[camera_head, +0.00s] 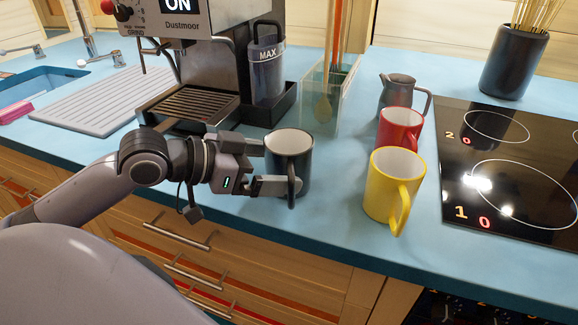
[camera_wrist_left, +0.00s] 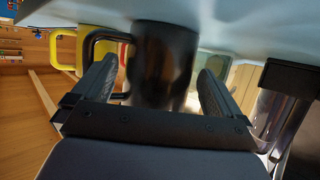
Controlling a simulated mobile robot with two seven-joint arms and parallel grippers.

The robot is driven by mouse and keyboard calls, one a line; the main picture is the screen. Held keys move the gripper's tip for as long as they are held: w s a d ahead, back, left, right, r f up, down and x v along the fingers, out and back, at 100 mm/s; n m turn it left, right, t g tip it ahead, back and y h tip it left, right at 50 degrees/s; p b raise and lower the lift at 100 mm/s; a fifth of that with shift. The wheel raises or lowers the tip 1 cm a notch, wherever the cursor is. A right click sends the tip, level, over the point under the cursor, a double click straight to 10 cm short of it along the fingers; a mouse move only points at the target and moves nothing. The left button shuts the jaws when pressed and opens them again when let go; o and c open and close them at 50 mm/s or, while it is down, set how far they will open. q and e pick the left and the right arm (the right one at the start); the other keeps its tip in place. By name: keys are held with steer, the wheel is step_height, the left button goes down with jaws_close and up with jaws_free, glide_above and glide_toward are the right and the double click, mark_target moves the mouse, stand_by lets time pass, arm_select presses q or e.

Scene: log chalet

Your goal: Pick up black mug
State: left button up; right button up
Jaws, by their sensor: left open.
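The black mug (camera_head: 289,165) stands upright on the blue counter, in front of the coffee machine. Its handle points towards the front edge. My left gripper (camera_head: 268,168) comes from the left with its fingers on either side of the mug, one near the far side and one by the handle. In the left wrist view the black mug (camera_wrist_left: 163,65) sits between the two open fingers (camera_wrist_left: 160,88), with gaps showing at both sides. Its handle shows at the left, by the left finger. My right gripper is not in view.
A yellow mug (camera_head: 391,188), a red mug (camera_head: 400,128) and a metal pitcher (camera_head: 397,92) stand to the right. The coffee machine (camera_head: 205,75) and a clear utensil holder (camera_head: 333,95) are behind. A black cooktop (camera_head: 520,170) lies at the right. The counter between black and yellow mugs is clear.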

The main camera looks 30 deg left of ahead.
arm_select(q)
steer(key=shift+x, duration=0.9)
steer(key=c, duration=1.1)
steer(key=shift+r, duration=0.1)
